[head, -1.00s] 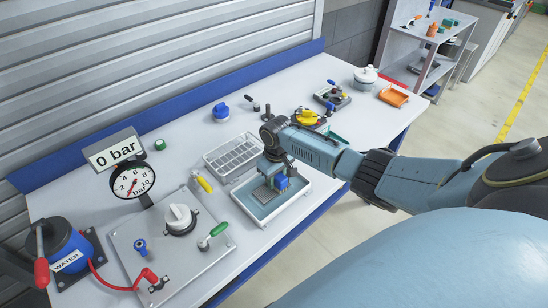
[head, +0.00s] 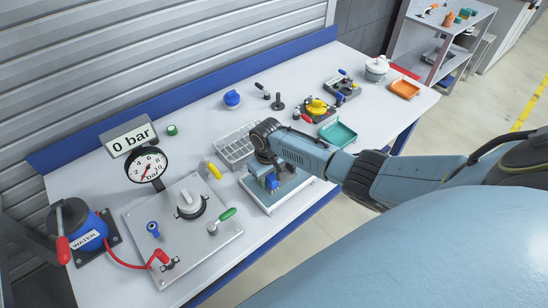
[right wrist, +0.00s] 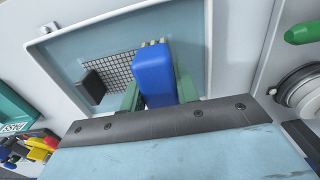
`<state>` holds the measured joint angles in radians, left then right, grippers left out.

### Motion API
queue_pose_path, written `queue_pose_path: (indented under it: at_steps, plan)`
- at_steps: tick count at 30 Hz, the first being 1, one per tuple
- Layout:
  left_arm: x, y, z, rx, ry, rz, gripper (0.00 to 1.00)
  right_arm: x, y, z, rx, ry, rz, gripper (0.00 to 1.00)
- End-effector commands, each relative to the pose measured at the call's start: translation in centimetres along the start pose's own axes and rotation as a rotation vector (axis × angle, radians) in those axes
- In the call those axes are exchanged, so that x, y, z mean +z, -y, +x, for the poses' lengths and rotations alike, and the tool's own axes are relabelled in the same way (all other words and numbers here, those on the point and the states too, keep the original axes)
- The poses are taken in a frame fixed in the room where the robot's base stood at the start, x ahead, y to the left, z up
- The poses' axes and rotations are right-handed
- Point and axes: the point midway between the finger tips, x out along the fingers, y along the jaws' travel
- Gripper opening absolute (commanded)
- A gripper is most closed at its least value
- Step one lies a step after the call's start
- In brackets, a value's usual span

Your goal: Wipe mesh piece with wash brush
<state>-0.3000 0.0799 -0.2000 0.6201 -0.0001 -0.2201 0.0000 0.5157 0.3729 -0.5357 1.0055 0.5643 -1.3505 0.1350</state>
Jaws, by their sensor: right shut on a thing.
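The wash brush (right wrist: 152,75) has a blue body with pale tan bristle tufts at its far end. My right gripper (right wrist: 158,82) is shut on it, with a green finger on either side. The brush also shows blue in the head view (head: 271,182), low over the white-rimmed wash tray (head: 291,200). The mesh piece (right wrist: 118,72) is a grey grid with a dark block at one end, lying in the tray. The brush overlaps one side of the mesh; whether the bristles touch it I cannot tell. In the head view my gripper mostly hides the mesh. My left gripper is out of view.
A white rack (head: 236,146) stands behind the tray. A metal plate (head: 180,243) with a knob and green-handled valve lies to its left, near a pressure gauge (head: 149,164) under a "0 bar" sign. A teal tray (head: 338,133) is at the right, beyond my arm.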

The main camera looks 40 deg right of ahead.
Motion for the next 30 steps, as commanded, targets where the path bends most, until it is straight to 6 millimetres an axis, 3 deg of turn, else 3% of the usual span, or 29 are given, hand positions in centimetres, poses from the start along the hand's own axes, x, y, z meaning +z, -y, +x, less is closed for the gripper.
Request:
queue_pose_path:
  at_steps: [12, 30]
  plan:
    - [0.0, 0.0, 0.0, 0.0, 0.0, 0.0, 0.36, 0.4, 0.8, 0.3, -0.005, 0.01, -0.002, 0.13]
    - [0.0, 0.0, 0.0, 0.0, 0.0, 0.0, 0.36, 0.1, 0.6, -5.4, -0.003, 0.004, -0.001, 0.12]
